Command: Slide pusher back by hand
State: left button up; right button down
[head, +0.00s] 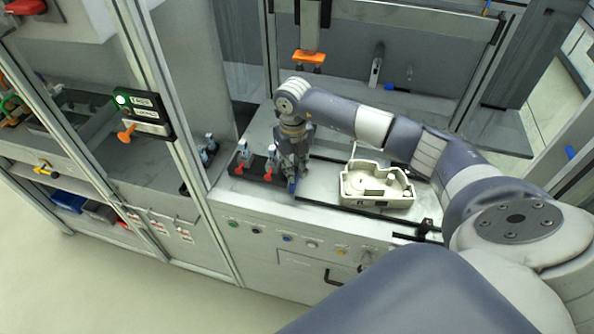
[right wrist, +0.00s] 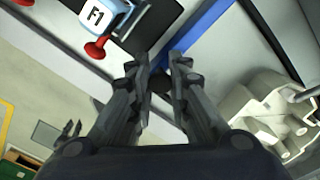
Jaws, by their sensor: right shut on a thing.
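My right gripper (head: 292,172) reaches down to the work surface in the head view, between the clamp fixture and the pale tray-like part. My left gripper is not in view.
A dark clamp fixture (head: 257,179) with red-tipped clamps stands just left of the gripper. A pale housing (head: 376,199) sits to the right. An orange-ended press (head: 309,57) hangs behind. Frame posts and a button panel (head: 287,238) border the station.

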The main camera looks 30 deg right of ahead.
jog(key=shift+w+a+r, duration=0.1)
jog(key=shift+w+a, duration=0.05)
jog(key=shift+w, duration=0.05)
jog(key=c, duration=1.7)
grip_release()
jog(key=shift+o, duration=1.2)
jog(key=shift+w+a, duration=0.1)
notch_tip(320, 180, up, 12)
jog(key=shift+a, duration=0.1)
